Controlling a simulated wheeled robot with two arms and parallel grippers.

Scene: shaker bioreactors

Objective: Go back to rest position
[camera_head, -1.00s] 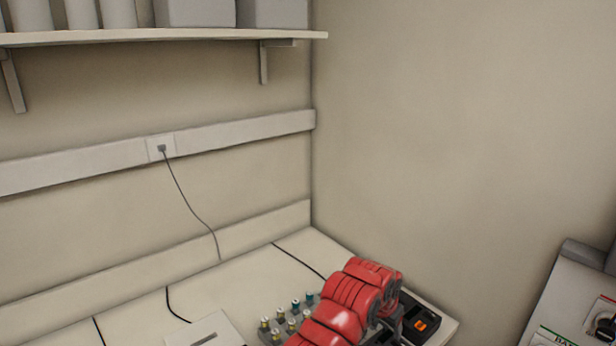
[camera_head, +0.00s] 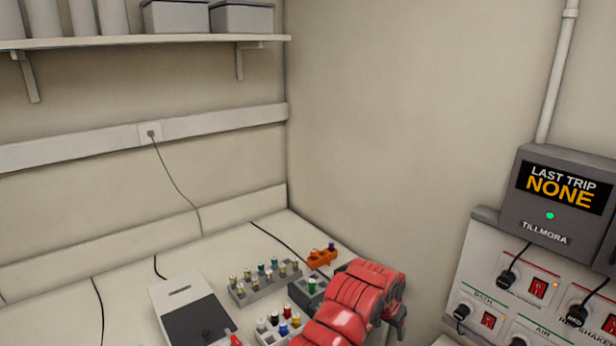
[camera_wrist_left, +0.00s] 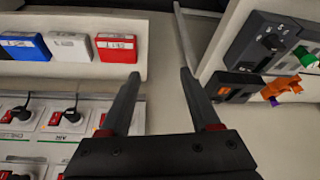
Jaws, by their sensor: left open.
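My left arm, with red rounded covers, reaches up from the bottom of the head view over the right end of the bench. Its dark left gripper (camera_head: 401,322) shows only in part there, at the right end of the red links. In the left wrist view the two long dark fingers of this gripper (camera_wrist_left: 160,74) stand wide apart with nothing between them. My right gripper is not in either view.
The bench (camera_head: 240,232) carries a rack of vials (camera_head: 262,284), an orange holder (camera_head: 321,258) and a grey-white device (camera_head: 190,306). A switch panel (camera_head: 480,262) with a display box (camera_head: 556,205) stands at right. Red (camera_wrist_left: 117,47), white (camera_wrist_left: 69,46) and blue (camera_wrist_left: 28,45) blocks show in the wrist view.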

